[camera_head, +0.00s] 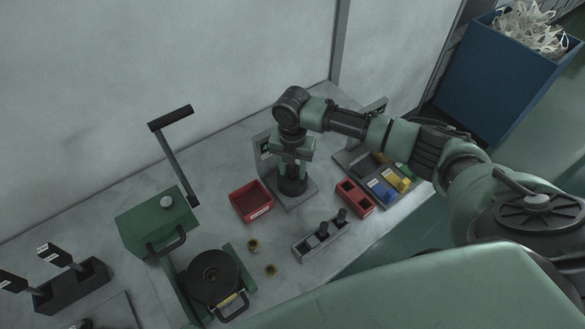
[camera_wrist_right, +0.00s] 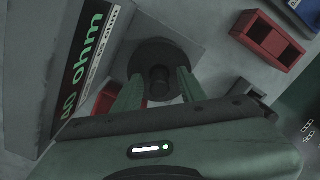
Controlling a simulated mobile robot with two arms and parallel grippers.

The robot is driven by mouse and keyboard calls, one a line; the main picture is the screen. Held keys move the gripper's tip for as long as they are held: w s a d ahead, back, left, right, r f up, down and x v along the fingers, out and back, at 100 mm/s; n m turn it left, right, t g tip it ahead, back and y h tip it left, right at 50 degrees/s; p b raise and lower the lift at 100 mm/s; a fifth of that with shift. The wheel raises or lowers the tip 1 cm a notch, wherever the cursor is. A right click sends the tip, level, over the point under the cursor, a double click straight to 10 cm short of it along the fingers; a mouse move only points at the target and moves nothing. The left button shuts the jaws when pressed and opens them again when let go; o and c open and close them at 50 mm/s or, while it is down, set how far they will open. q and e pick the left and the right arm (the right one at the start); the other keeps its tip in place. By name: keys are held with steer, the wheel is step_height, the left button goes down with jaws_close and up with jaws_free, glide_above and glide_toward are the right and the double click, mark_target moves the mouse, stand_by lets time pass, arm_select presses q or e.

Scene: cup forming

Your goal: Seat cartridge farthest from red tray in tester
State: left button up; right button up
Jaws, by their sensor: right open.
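The tester has a grey base (camera_head: 306,190), an upright display panel (camera_head: 264,148) and a round black socket (camera_wrist_right: 140,58). In the wrist view its lit display (camera_wrist_right: 85,50) shows green digits and "ohm". A dark cartridge-like knob (camera_wrist_right: 158,82) stands in the middle of the socket. My right gripper (camera_head: 293,165) points down over the socket, its open fingers (camera_wrist_right: 160,85) on either side of the knob; contact cannot be told. Two black cartridges (camera_head: 323,231) (camera_head: 341,215) stand in a grey rack. A red tray (camera_head: 250,201) is left of the tester. My left gripper is out of view.
A red two-pocket block (camera_head: 355,197) stands right of the tester, near a grey board with blue and yellow pieces (camera_head: 382,190). A green box with a lever (camera_head: 157,220) stands at left.

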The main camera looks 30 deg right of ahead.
step_height(320, 180, up, 12)
steer(key=b, duration=0.2)
stand_by(0.6)
